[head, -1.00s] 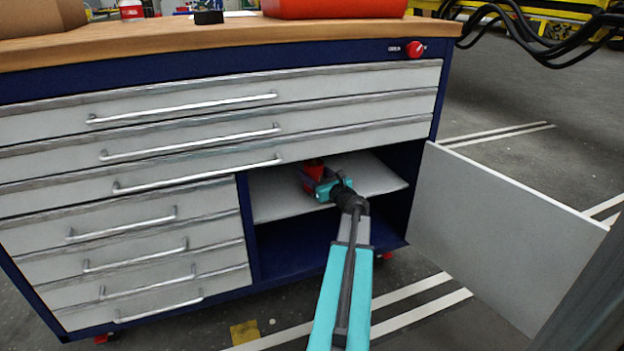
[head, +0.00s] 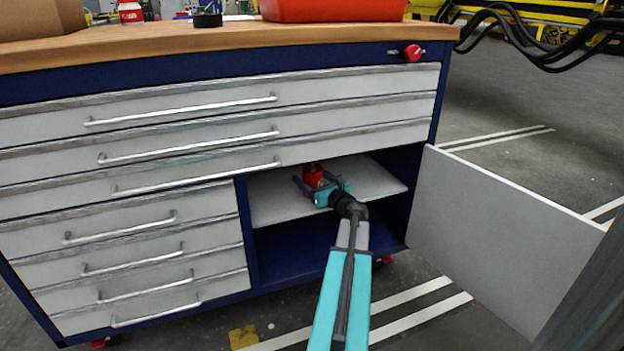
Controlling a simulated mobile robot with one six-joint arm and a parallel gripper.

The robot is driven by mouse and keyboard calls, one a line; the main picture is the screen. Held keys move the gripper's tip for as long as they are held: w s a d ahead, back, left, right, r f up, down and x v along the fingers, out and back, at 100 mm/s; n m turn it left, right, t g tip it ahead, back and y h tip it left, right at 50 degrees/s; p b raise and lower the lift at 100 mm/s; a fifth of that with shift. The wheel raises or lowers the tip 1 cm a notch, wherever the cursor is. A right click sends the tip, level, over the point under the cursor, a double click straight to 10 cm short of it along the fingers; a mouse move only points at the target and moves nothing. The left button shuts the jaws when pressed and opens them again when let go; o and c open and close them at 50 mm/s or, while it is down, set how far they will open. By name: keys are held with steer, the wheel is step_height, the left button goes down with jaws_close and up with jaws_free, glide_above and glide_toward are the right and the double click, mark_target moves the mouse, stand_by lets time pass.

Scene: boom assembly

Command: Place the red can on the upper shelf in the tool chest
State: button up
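The red can (head: 313,174) stands upright on the upper shelf (head: 275,200) inside the tool chest's open compartment. My gripper (head: 315,184) reaches into the compartment from the front right, at the near side of the can. Its fingers look spread, with one to the left of the can showing a gap. The can's lower part is partly hidden by the gripper.
The white door (head: 500,235) stands swung open to the right of my arm. The blue divider (head: 248,230) bounds the compartment on the left, with drawers above. The lower space (head: 300,245) is empty where visible.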

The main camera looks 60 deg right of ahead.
steer(key=shift+r, duration=0.15)
steer(key=shift+s+a+p, duration=0.3)
steer(key=shift+s+p, duration=0.05)
steer(key=shift+s, duration=0.25)
steer(key=p+v, duration=0.3)
steer(key=v, duration=0.7)
steer(key=shift+s, duration=0.25)
steer(key=shift+a, duration=0.15)
